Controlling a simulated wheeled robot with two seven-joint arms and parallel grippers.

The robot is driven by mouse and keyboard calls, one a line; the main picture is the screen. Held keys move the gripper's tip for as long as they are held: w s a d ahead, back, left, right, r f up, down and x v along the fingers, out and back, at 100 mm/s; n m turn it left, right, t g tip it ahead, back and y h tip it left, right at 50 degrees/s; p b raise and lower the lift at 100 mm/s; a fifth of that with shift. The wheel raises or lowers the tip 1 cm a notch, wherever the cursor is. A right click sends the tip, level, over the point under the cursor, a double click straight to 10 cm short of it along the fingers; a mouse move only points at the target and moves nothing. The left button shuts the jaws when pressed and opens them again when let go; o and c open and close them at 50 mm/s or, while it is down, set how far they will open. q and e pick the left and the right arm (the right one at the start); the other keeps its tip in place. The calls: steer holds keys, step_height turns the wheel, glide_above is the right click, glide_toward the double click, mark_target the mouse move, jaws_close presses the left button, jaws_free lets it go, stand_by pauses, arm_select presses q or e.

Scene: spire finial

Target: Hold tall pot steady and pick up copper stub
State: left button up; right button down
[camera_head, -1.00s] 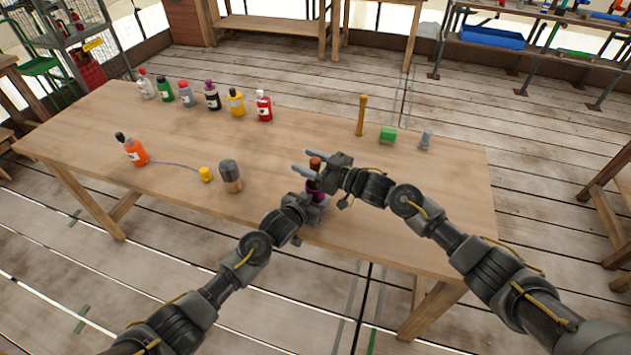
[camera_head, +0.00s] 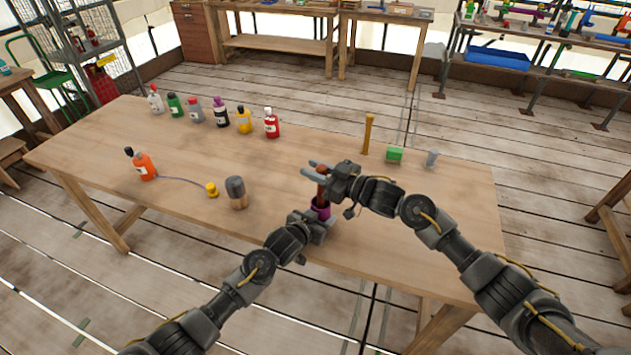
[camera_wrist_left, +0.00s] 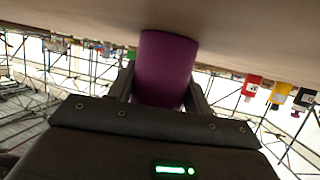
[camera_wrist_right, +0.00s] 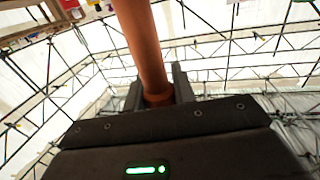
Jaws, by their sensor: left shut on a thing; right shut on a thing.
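The tall pot (camera_head: 320,210) is a purple cylinder near the table's front edge. My left gripper (camera_head: 318,222) is shut around it from the near side. The left wrist view shows the pot (camera_wrist_left: 165,68) between the two fingers. The copper stub (camera_head: 321,190) is a slim reddish-brown rod above the pot's mouth. My right gripper (camera_head: 316,170) is shut on it. In the right wrist view the stub (camera_wrist_right: 143,45) runs up from between the fingers, with a wider collar at the fingers. I cannot tell whether its lower end is clear of the pot.
A dark-topped jar (camera_head: 236,192), a yellow piece (camera_head: 211,190) and an orange bottle (camera_head: 145,167) stand left on the table (camera_head: 270,165). Several bottles line the back left. A golden post (camera_head: 367,135), green block (camera_head: 394,154) and grey piece (camera_head: 431,158) stand back right.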

step_height(320, 180, up, 6)
steer(key=shift+r, duration=0.15)
arm_select(q)
steer(key=o, duration=1.1)
steer(key=v, duration=1.2)
